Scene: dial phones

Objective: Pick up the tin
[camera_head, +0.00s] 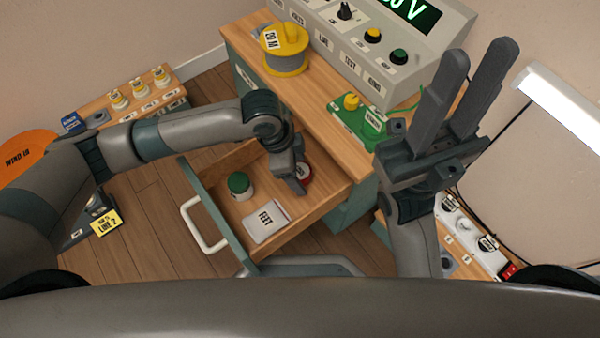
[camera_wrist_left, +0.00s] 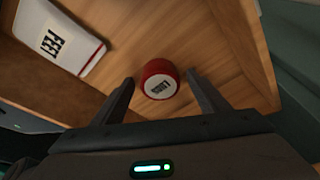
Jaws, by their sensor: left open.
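A round red tin with a white label on top stands in the open drawer; in the head view my left gripper partly hides the tin (camera_head: 306,173). In the left wrist view the tin (camera_wrist_left: 151,68) shows whole, near the fingertips. My left gripper (camera_head: 297,186) points down into the drawer and is open; in the left wrist view its fingers (camera_wrist_left: 160,84) are apart, one to each side of the tin, with nothing held. Contact cannot be told. My right gripper (camera_head: 481,55) is raised at the right, open and empty.
The drawer (camera_head: 330,189) also holds a green-lidded jar (camera_head: 240,187) and a white pad marked FEET (camera_head: 266,220). Drawer walls surround the left gripper closely. On the desk are a yellow spool (camera_head: 287,50), a green board (camera_head: 350,122) and a meter box (camera_head: 400,40).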

